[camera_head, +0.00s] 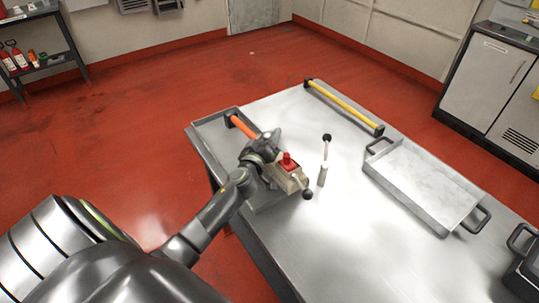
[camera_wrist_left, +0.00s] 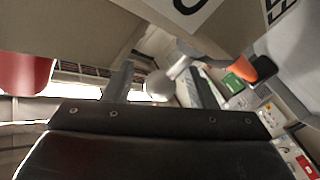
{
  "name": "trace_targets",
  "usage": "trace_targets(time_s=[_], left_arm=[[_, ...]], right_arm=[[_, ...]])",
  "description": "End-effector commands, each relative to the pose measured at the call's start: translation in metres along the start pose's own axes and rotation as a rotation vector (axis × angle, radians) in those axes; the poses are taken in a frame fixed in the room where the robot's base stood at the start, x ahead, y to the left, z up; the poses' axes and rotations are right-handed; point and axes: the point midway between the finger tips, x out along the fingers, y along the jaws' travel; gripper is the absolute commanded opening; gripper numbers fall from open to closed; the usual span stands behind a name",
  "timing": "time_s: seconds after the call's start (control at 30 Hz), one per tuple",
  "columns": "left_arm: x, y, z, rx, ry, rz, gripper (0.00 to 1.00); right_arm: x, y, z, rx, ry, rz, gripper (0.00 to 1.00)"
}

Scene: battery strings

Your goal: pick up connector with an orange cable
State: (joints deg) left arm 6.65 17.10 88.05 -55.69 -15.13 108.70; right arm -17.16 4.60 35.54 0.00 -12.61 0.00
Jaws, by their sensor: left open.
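The connector with an orange cable (camera_head: 243,127) lies at the far left corner of the metal table, an orange bar with a dark end. Its near end is hidden behind my left arm. My left gripper (camera_head: 274,138) is just right of it, beside a box with a red button. In the left wrist view the two fingers of the left gripper (camera_wrist_left: 162,85) are apart, with nothing held between them. An orange piece with a black end (camera_wrist_left: 241,68) shows right of the fingers; I cannot tell if it is the connector. My right gripper is not in view.
A box with a red button (camera_head: 288,163) and black-knobbed levers (camera_head: 326,150) stand close to the left gripper. A yellow-cable connector (camera_head: 343,105) lies at the back edge. A grey tray with handles (camera_head: 460,231) sits on the right. The table's front middle is clear.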

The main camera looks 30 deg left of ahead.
Motion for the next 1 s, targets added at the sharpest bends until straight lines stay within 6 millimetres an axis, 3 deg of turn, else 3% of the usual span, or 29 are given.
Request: trace_targets(time_s=[0.27,0.63,1.0], left_arm=[[0.0014,-0.0002,0.0000,0.000,0.000,0.000,0.49],[0.0013,0.0000,0.0000,0.000,0.000,0.000,0.01],[0.0013,0.0002,-0.0002,0.000,0.000,0.001,0.00]], right_arm=[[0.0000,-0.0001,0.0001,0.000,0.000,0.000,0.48],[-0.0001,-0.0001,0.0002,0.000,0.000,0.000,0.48],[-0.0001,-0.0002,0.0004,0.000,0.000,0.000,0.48]])
